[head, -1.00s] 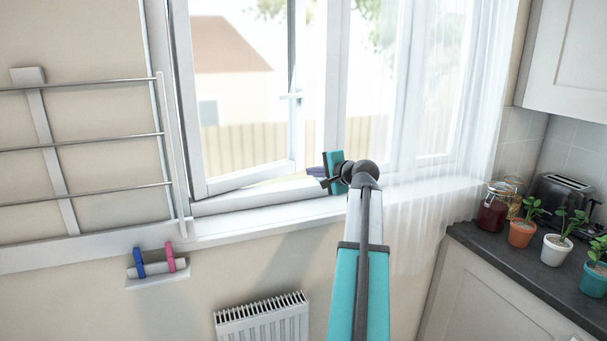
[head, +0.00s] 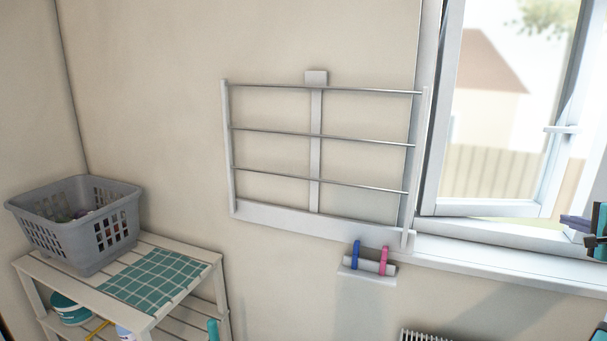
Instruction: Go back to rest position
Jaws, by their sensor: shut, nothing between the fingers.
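My gripper (head: 574,223) shows at the right edge of the head view, over the window sill. Its greyish-purple fingers point left and are shut, with nothing seen between them. Part of my teal and black wrist shows behind them. The rest of my arm is mostly cut off by the picture's edge.
The window (head: 490,190) stands ajar above the sill (head: 480,252). A wall drying rack (head: 316,150) hangs left of it. Blue and pink pegs sit on a small holder (head: 366,277). A grey laundry basket (head: 75,225) and a checked cloth (head: 155,279) lie on a slatted shelf (head: 200,252).

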